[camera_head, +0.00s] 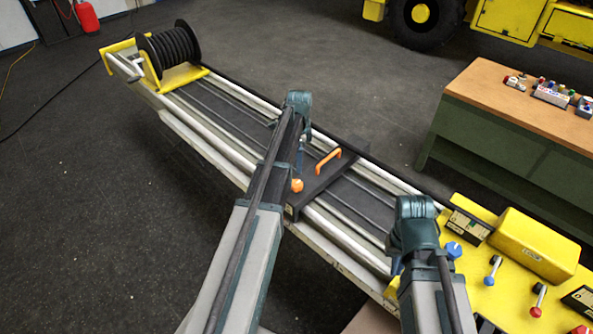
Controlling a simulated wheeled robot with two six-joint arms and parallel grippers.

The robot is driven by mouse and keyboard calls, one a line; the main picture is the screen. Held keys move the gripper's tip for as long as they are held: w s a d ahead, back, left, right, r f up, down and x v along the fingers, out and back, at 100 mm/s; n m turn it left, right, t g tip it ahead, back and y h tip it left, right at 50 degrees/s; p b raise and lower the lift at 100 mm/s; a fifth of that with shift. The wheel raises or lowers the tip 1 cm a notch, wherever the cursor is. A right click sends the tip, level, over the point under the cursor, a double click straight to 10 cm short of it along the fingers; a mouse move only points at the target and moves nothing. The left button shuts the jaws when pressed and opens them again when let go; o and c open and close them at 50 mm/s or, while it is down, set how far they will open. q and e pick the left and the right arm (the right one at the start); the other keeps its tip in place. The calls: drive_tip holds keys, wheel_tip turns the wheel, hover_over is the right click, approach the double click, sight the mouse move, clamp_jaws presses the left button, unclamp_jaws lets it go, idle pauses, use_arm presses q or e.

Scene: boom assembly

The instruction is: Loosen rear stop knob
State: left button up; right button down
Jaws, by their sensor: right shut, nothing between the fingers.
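An orange knob (297,185) stands on the dark plate (318,182) that lies across the boom rails. I cannot tell for sure whether it is the rear stop knob. A blue knob (454,250) sits on the yellow panel to the right. My left arm reaches over the rails, and its gripper (299,166) points down just above or beside the orange knob; its fingers are too small to read and contact is unclear. My right gripper (396,268) is shut and empty, low beside the rails at the yellow panel's left end, partly hidden by my arm.
An orange handle (328,160) rises from the dark plate. A black cable reel (169,50) stands at the boom's far end. The yellow panel (478,272) carries levers and a yellow box (535,244). A green workbench (500,140) stands at right. The floor at left is mostly clear.

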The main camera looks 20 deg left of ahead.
sight(296, 183)
use_arm(q)
drive_tip(key=shift+w+a+r, duration=0.2)
drive_tip(key=shift+a+r, duration=0.05)
drive_tip(key=shift+a, duration=0.3)
drive_tip(key=shift+f, duration=0.1)
wheel_tip(296, 183, down, 14)
drive_tip(key=b, duration=1.4)
drive_tip(key=shift+r, duration=0.2)
drive_tip(key=c, duration=1.4)
